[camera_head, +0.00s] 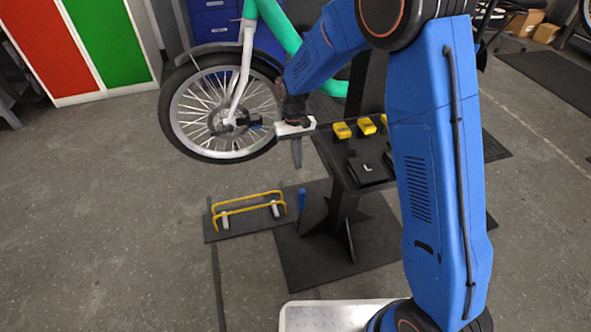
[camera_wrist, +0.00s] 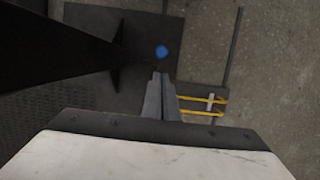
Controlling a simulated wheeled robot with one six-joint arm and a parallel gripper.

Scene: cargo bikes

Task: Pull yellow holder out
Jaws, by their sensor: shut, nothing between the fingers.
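A yellow holder (camera_head: 249,200), made of two low yellow bars on a dark base plate, lies on the floor left of the stand. In the wrist view part of the yellow holder (camera_wrist: 202,112) shows to the right of my fingers. My gripper (camera_head: 297,166) points down beside the stand's tabletop, above floor level and apart from the holder. In the wrist view my gripper (camera_wrist: 160,74) has its two grey fingers together with nothing between them. A short blue upright piece (camera_head: 302,200) stands by the right end of the holder. Its round blue top (camera_wrist: 162,52) shows just beyond my fingertips.
A dark stand (camera_head: 345,215) on a floor plate bears yellow pieces (camera_head: 342,130) and a black box marked L (camera_head: 367,169). A bike's front wheel (camera_head: 195,125) is behind the holder. The grey floor to the left is clear.

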